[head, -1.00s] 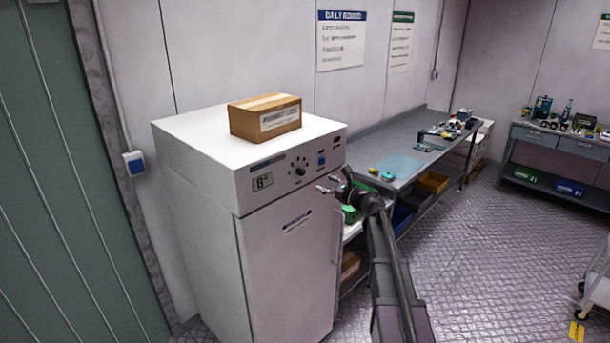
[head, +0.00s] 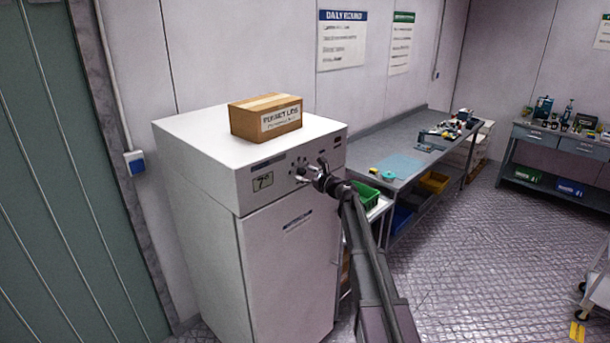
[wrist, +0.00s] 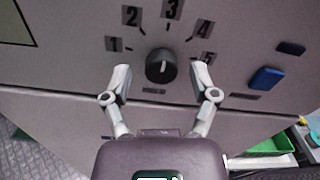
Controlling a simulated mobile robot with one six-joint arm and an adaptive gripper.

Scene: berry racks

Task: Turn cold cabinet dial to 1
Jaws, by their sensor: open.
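My gripper (wrist: 160,75) is open, with one finger either side of the dial and gaps between. In the head view my gripper (head: 310,172) is at the panel and partly hides the dial.
A small display (head: 263,182) is left of the dial and a blue switch (wrist: 267,78) is right of it. A cardboard box (head: 266,116) sits on the cabinet top. A workbench (head: 415,150) with green and yellow bins below stands to the right.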

